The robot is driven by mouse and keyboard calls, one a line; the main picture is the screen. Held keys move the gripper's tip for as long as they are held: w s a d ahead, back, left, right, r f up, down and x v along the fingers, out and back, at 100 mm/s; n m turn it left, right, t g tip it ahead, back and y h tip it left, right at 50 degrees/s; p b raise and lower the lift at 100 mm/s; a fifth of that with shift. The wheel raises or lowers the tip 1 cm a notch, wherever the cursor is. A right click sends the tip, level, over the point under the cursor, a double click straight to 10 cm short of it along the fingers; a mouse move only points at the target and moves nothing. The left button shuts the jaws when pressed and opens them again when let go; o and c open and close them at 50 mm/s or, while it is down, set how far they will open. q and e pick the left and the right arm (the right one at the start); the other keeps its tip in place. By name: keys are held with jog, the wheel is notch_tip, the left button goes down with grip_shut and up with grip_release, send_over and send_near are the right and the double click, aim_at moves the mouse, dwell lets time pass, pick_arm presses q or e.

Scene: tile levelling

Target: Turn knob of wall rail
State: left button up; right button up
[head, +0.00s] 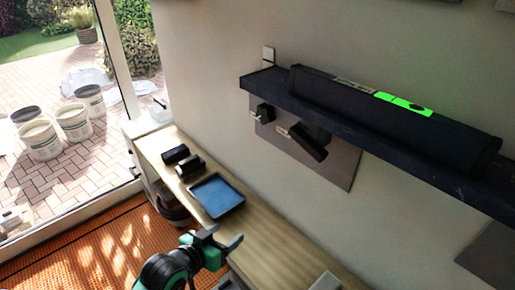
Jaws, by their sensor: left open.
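The wall rail (270,84) is a long dark ledge across the wall. A long black bar (330,92) with a bright green window (403,104) and a dark oval in it lies on top. Under the rail, on a grey plate (335,165), are a small black fitting (264,113) with a light tip and a larger tilted black block (310,141); I cannot tell for sure which is the knob. My left gripper (226,237) is open and empty, low over the bench, well below the fittings and apart from them. My right gripper is not in view.
A wooden bench (262,246) runs along the wall, with a blue tray (216,195) and two small black objects (182,160) on it. Buckets (40,138) stand outside beyond the glass at left. The air between bench and rail is free.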

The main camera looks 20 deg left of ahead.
pick_arm(q)
notch_tip(320, 180, up, 12)
jog(key=w+t+h, duration=0.2)
jog(key=t, duration=0.2)
jog(key=t+h, duration=0.4)
send_near(262, 116)
jog(key=r+v, duration=0.1)
jog(key=v, duration=0.4)
jog(key=p+x, duration=0.3)
jog(key=x, duration=0.9)
jog(key=shift+f, duration=0.2)
jog(key=shift+w+d+r, duration=0.15)
jog(key=shift+w+d, duration=0.15)
jog(key=shift+w, duration=0.3)
jog(key=shift+c, duration=0.3)
